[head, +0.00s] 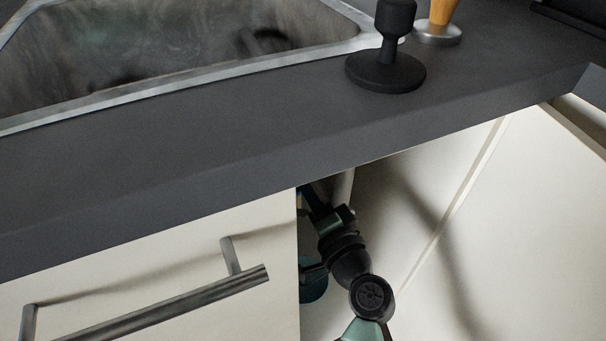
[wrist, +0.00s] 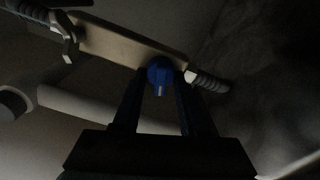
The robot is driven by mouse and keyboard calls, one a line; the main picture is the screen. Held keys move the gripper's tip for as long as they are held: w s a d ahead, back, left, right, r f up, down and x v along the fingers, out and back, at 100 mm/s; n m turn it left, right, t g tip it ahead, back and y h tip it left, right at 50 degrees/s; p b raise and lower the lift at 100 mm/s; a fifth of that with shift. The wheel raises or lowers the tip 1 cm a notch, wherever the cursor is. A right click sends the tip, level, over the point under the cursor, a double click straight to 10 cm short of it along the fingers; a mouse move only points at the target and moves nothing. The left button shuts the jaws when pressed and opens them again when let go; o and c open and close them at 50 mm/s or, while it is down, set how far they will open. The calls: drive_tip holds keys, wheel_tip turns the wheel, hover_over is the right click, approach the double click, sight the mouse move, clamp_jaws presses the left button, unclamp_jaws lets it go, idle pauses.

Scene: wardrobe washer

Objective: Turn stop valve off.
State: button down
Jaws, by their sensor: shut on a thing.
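The stop valve's blue knob (wrist: 160,71) shows in the wrist view, in front of a pale wooden strip with pipe fittings. My gripper (wrist: 162,84) has one finger on each side of the knob and is shut on it. A short blue stub on the knob points down toward the camera between the fingers. In the head view my arm reaches into the open cabinet under the counter; the valve and fingertips are hidden there.
A pale strip (wrist: 120,42) carries a metal fitting (wrist: 67,38) and a ribbed hose (wrist: 212,83). A pale pipe (wrist: 85,108) crosses below. In the head view, a drawer handle (head: 165,310) is left of the opening, below the counter (head: 230,140) and sink (head: 170,84).

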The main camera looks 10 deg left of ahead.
drive_tip(key=shift+f+m+p, duration=0.15)
drive_tip(key=shift+m+p, duration=0.7)
drive_tip(key=shift+m, duration=0.85)
drive_tip(key=shift+f, duration=0.1)
drive_tip(key=shift+c, duration=2.3)
unclamp_jaws()
